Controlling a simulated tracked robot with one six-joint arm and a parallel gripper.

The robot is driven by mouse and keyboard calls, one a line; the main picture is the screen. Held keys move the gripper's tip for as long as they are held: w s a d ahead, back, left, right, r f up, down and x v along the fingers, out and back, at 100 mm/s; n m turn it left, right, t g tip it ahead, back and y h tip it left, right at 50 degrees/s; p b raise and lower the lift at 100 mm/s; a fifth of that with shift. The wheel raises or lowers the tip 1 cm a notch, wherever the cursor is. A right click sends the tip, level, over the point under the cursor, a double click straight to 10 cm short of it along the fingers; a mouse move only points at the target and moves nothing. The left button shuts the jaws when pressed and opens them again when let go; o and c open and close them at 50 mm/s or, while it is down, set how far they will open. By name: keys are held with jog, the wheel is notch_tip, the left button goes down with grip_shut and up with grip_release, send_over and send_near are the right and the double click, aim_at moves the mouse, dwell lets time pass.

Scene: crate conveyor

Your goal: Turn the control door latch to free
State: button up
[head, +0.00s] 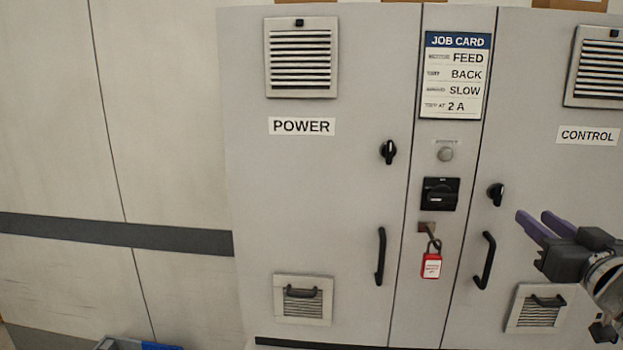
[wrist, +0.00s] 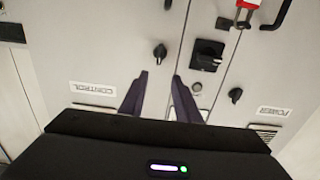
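The control door latch (head: 495,194) is a small black knob on the control door (head: 560,90), above the door's black handle (head: 484,260). In the wrist view the latch (wrist: 160,52) shows just beyond the fingertips, between them and a little left of centre. My gripper (head: 535,220) is open and empty, at the right of the head view, with its purple fingers pointing left toward the latch. In the wrist view its two fingertips (wrist: 160,75) are spread apart. A gap seems to remain between fingertips and latch; the exact distance is hard to tell.
Between the doors are a job card (head: 455,75), a black rotary switch (head: 440,194) and a red padlock (head: 431,264). The power door (head: 310,190) has its own latch (head: 388,151) and handle (head: 380,256). A blue bin (head: 140,344) shows at the lower left.

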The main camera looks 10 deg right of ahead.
aim_at(502, 192)
jog(key=shift+w, duration=0.1)
jog(key=x, duration=1.3)
jog(key=shift+w+d, duration=0.15)
jog(key=shift+w, duration=0.15)
jog(key=shift+c, duration=0.2)
